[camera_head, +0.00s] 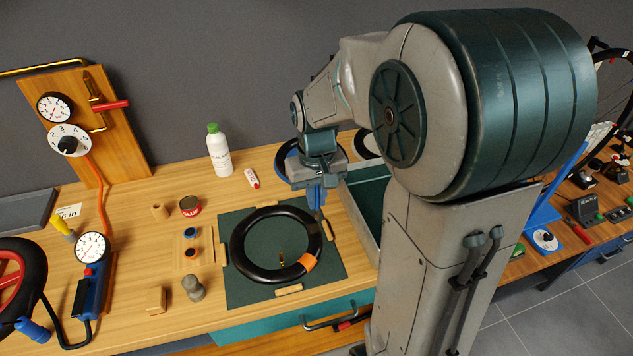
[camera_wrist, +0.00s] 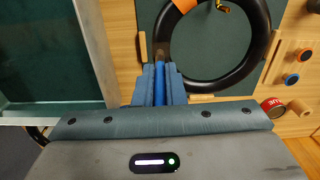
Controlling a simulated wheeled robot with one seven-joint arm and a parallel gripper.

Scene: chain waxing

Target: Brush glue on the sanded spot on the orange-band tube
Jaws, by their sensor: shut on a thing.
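The black tube with the orange band (camera_head: 309,261) lies as a ring on the green mat. In the wrist view the tube (camera_wrist: 238,73) fills the upper middle. My gripper (camera_head: 316,190) is over the tube's upper right part and points down. It is shut on a slim blue-handled brush (camera_wrist: 160,88). A brownish patch shows just beyond the handle at the tube; I cannot tell whether it is bristles or the sanded spot, nor whether the brush touches the rubber. The red glue tin (camera_head: 190,207) stands left of the mat.
A white bottle with a green cap (camera_head: 220,152) and a small red-white tube (camera_head: 252,178) stand behind. Wooden blocks edge the mat (camera_head: 236,292). A green-lined tray (camera_head: 365,205) sits close right of my gripper.

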